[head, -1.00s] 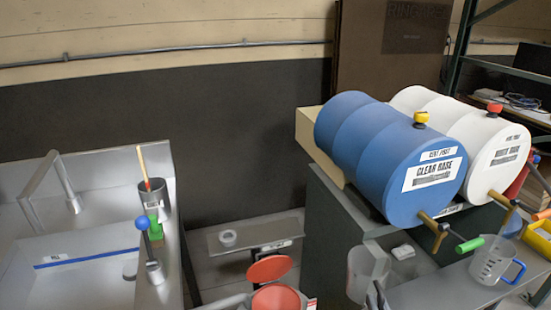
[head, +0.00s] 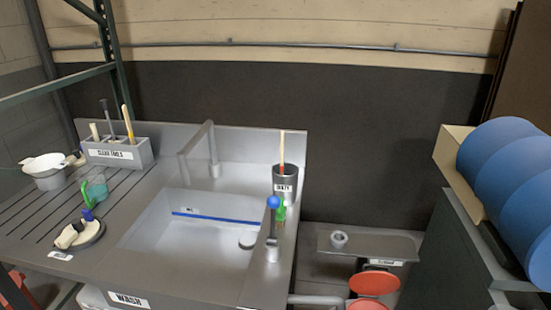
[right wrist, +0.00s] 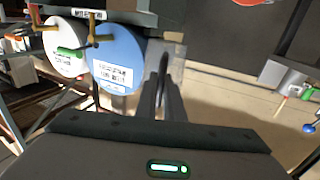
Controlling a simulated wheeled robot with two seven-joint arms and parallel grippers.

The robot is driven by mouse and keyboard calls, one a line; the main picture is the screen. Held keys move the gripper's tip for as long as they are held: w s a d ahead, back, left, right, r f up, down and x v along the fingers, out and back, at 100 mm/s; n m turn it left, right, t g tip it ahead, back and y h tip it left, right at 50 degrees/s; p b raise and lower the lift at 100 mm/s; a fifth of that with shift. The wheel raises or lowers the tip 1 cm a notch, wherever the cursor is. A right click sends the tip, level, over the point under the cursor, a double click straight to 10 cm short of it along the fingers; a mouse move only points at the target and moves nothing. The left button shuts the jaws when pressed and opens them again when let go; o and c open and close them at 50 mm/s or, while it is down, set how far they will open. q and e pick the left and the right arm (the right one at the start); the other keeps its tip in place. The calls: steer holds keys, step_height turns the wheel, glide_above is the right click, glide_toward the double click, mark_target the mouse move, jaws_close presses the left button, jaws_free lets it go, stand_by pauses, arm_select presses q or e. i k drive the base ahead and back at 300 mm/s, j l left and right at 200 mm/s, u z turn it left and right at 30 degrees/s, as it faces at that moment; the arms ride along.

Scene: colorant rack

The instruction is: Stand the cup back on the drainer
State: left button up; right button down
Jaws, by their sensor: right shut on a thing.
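The drainer (head: 48,222) is the grooved metal board left of the sink in the head view. A clear teal cup with a green handle (head: 95,187) stands on it. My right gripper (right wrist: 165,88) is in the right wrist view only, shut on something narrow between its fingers. A clear cup was by this gripper in the earlier head view, so the held thing is most likely that cup; its body is hard to make out now. My left gripper is in neither view.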

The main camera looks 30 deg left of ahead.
mark_target(67, 219)
steer(key=k+j+z, duration=0.1)
steer(key=z, duration=0.3)
steer(key=k+z, duration=0.15)
steer(key=z, duration=0.25)
steer(key=k+j+z, duration=0.1)
steer(key=z, duration=0.25)
steer(key=k+j+z, duration=0.15)
steer(key=k+z, duration=0.55)
steer(key=z, duration=0.15)
steer(key=k+j+u, duration=0.2)
steer(key=k, duration=0.15)
steer(key=k+u, duration=0.2)
steer(key=k, duration=0.2)
steer(key=k+u, duration=0.1)
steer(key=u, duration=0.35)
steer(key=k+u, duration=0.1)
steer(key=u, duration=0.4)
steer(key=k+j+u, duration=0.1)
steer(key=u, duration=0.35)
steer(key=j+u, duration=0.1)
steer(key=u, duration=0.4)
steer(key=k+j+u, duration=0.1)
steer(key=u, duration=0.35)
steer(key=j+u, duration=0.2)
steer(key=u, duration=0.3)
